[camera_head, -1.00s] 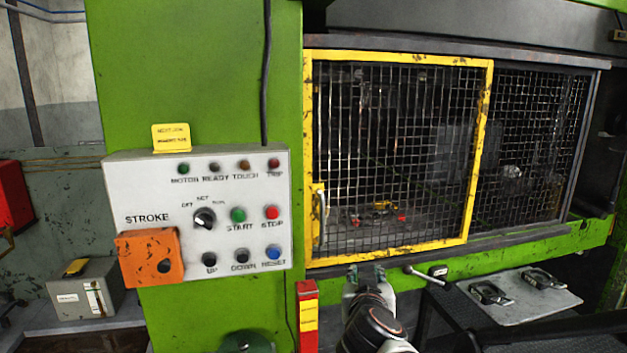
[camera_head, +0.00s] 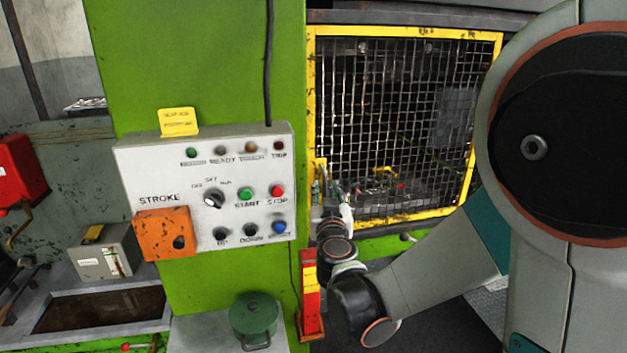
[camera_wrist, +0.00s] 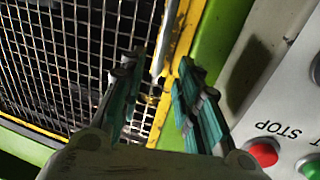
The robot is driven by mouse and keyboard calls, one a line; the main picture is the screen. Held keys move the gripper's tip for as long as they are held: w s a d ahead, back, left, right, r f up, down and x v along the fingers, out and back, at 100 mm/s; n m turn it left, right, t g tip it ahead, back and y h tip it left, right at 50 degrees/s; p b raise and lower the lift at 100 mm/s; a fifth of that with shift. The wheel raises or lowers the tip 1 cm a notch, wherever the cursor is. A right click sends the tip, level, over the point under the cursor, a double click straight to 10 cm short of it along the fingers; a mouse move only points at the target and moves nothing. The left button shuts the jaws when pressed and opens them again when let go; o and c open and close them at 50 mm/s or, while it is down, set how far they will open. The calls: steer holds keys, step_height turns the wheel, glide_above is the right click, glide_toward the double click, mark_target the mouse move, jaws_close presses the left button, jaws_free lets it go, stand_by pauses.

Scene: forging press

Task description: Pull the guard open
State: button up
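The guard is a yellow-framed mesh panel (camera_head: 420,33), closed across the left part of the press opening. Its left frame bar also shows in the wrist view (camera_wrist: 187,40). A pale metal handle (camera_wrist: 162,50) stands along that bar; in the head view it is mostly hidden by my gripper. My gripper (camera_head: 328,192) is at the guard's lower left edge. In the wrist view my gripper (camera_wrist: 157,88) has its two teal-padded fingers apart, one over the mesh and one beside the yellow bar. The handle's lower end lies between them in the picture; I cannot tell contact.
A control panel (camera_head: 140,165) with buttons and an orange box is on the green column (camera_head: 210,60), left of the guard. A red and yellow post (camera_head: 311,300) and a green pot (camera_head: 254,317) stand below. My arm covers the right side of the head view.

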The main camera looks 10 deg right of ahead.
mark_target(325, 182)
steer(key=w, duration=0.3)
steer(key=w+d, duration=0.1)
steer(key=w, duration=0.2)
steer(key=shift+w+d, duration=0.2)
steer(key=shift+w, duration=0.2)
steer(key=shift+c, duration=0.5)
jaws_close()
